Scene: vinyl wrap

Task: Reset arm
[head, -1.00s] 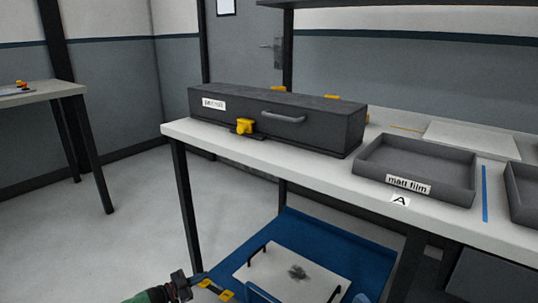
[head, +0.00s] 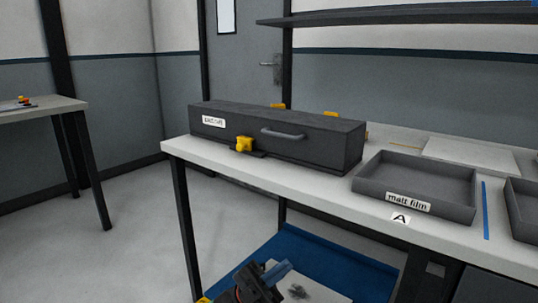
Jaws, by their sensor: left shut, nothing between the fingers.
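My left gripper (head: 268,279) shows at the bottom edge of the head view, dark with a blue part at its tip. It is shut and holds nothing. It is in front of a blue surface (head: 330,262) below the bench and overlaps a pale board (head: 325,296) with a dark grey patch on it. Most of my left arm is below the picture. My right gripper is not in view.
A long dark case (head: 225,142) with a handle and yellow latch stands on the white bench (head: 300,192). A "matt film" tray (head: 440,205) is to its right, beside label A (head: 401,218). A dark shelf (head: 400,15) hangs above. Floor (head: 130,230) at left is clear.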

